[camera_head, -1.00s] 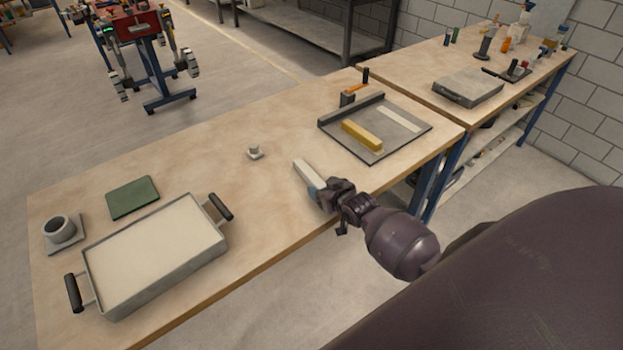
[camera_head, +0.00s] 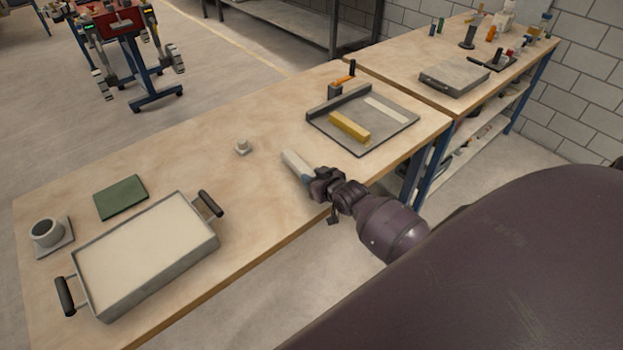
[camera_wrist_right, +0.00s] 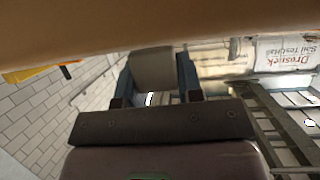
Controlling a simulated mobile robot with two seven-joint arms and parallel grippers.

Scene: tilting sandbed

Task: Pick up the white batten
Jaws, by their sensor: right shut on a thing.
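My right gripper (camera_head: 309,181) is shut on a pale block, the white batten (camera_head: 293,160), near the front edge of the workbench. The batten points away from the gripper toward the middle of the bench. I cannot tell whether it touches the bench top. In the right wrist view, the batten (camera_wrist_right: 152,68) sits between the two fingers (camera_wrist_right: 154,92). My left gripper is not in view.
A grey tray (camera_head: 345,145) at right holds a yellow block (camera_head: 349,127) and a flat white strip (camera_head: 387,109). A sand-filled pan (camera_head: 212,246), green pad (camera_head: 121,197) and grey cup (camera_head: 47,233) stand at left.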

